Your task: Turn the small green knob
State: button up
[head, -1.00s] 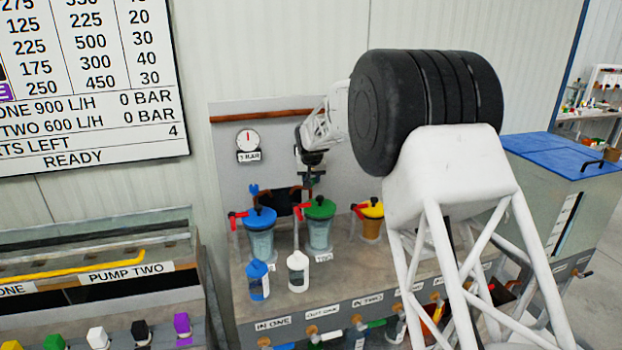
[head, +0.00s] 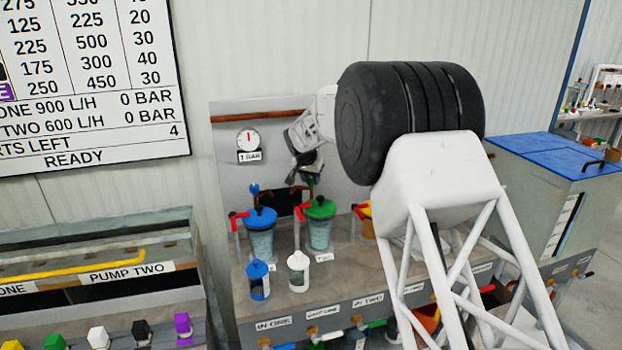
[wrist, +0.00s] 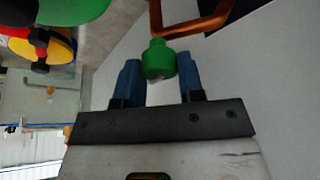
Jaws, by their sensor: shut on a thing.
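The small green knob (wrist: 158,60) shows in the wrist view between the two blue fingers of my gripper (wrist: 158,78), just below a copper pipe. The gripper is shut on it. In the head view my gripper (head: 302,176) is at the back panel, above the green-lidded canister (head: 320,209). There the knob is mostly hidden by the gripper and is too small to make out clearly.
Blue-lidded (head: 260,218) and yellow-lidded canisters stand beside the green one, with red levers. Two small bottles (head: 298,272) stand in front. A pressure gauge (head: 248,139) and copper pipe (head: 275,116) are on the panel. My arm covers the bench's right part.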

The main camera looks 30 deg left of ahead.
jog(key=o, duration=0.9)
jog(key=v, duration=0.7)
jog(key=shift+r, duration=0.4)
jog(key=shift+s, duration=0.15)
jog(key=shift+d, duration=0.1)
